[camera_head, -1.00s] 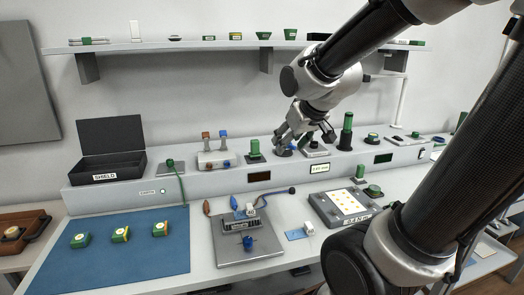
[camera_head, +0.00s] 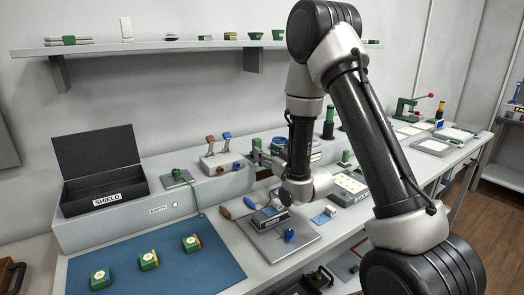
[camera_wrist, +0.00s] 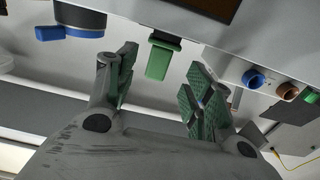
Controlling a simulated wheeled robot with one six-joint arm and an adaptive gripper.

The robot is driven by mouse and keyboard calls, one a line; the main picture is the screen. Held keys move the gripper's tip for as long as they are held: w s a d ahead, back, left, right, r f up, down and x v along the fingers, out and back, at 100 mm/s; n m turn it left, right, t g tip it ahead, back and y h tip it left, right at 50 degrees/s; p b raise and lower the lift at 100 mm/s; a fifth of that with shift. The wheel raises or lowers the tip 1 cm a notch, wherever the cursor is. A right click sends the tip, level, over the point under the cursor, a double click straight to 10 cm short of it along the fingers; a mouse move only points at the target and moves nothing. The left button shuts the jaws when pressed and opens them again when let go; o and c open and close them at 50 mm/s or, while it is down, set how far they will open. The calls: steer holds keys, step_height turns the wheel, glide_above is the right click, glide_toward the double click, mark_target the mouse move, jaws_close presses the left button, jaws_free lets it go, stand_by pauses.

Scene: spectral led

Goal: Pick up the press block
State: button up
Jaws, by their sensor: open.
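The picture there is upside down. My gripper (camera_wrist: 161,78) is open, with one finger on either side of the block's line and a visible gap to each. Nothing is held. In the head view my gripper (camera_head: 262,157) is by the raised ledge, right of the two-lever unit; there the block is hard to tell from the fingers.
The two-lever unit (camera_head: 222,160) stands close to the left of my gripper. A blue and a brown terminal (camera_wrist: 288,91) are near the right finger, and a blue-rimmed knob (camera_wrist: 72,30) near the left. A grey plate (camera_head: 285,238) with a small fixture lies below. The blue mat (camera_head: 150,280) holds three green-yellow blocks.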

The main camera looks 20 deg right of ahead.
steer(key=x, duration=0.7)
steer(key=c, duration=0.8)
